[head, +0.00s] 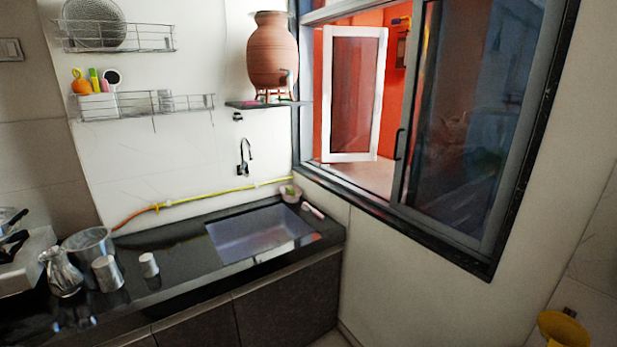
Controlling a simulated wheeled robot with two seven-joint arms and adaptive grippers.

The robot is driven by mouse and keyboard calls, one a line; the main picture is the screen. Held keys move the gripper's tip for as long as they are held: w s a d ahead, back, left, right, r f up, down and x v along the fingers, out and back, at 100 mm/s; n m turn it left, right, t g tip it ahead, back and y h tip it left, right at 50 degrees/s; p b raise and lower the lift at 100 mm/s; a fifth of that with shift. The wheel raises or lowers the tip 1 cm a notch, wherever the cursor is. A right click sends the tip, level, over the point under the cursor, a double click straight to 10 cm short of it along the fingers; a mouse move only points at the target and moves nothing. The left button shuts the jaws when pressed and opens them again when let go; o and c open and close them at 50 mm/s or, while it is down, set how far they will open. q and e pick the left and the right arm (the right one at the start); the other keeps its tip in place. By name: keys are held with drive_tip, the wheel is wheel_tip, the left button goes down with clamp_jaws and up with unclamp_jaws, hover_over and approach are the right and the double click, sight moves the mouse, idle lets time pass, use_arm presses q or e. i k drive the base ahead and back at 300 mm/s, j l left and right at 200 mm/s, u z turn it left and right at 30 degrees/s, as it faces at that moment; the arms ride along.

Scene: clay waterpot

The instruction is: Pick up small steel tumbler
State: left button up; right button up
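Two steel tumblers stand upright on the black counter (185,262) at the left. The smaller tumbler (149,265) is just left of the sink. A larger tumbler (107,274) stands to its left. Neither my left nor my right gripper shows in the head view, so their state is hidden.
A steel jug (62,273), a wider steel vessel (89,243) and a stove (26,260) crowd the counter's left end. The sink (260,233) lies right of the tumblers. A clay pot (272,52) sits on a wall shelf. Wire racks (140,105) hang above the counter.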

sight(149, 268)
drive_tip(key=u, duration=1.35)
drive_tip(key=i+l+u, duration=0.2)
drive_tip(key=i, duration=0.25)
drive_tip(key=i+l+u, duration=0.2)
drive_tip(key=i, duration=0.25)
drive_tip(key=i+l+u, duration=0.1)
drive_tip(key=l, duration=0.3)
drive_tip(key=i+l+u, duration=0.1)
drive_tip(key=l, duration=0.3)
drive_tip(key=i+l+u, duration=0.15)
drive_tip(key=l, duration=0.25)
